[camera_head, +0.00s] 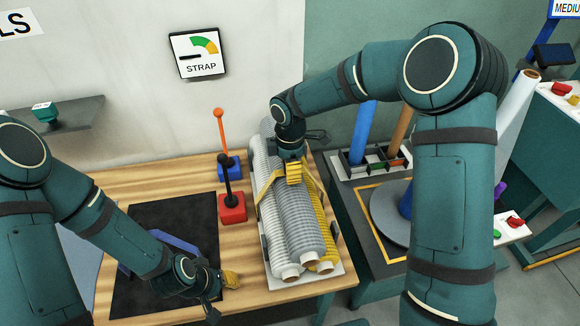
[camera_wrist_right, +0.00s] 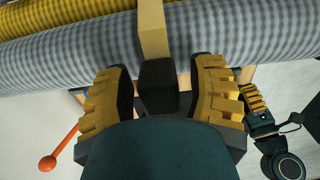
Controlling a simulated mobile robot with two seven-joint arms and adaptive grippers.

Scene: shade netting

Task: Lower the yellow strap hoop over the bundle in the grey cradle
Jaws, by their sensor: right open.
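The bundle (camera_head: 290,222) of grey and yellow mesh rolls lies lengthwise in the grey cradle (camera_head: 265,246) on the wooden bench. The yellow strap hoop (camera_head: 269,186) spans across the bundle's upper part; its lower ends are hidden. My right gripper (camera_head: 293,175) is above the bundle at the strap. In the right wrist view the yellow strap (camera_wrist_right: 153,30) crosses the rolls, and a black block (camera_wrist_right: 157,88) on it stands between my open right fingers, with gaps on both sides. My left gripper (camera_head: 230,281) is low over the bench beside the black mat, its finger opening unclear.
A red-based black lever (camera_head: 232,208) and a blue-based orange lever (camera_head: 230,170) stand left of the bundle. A rack (camera_head: 370,165) with coloured tubes and a grey round plate stand to the right.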

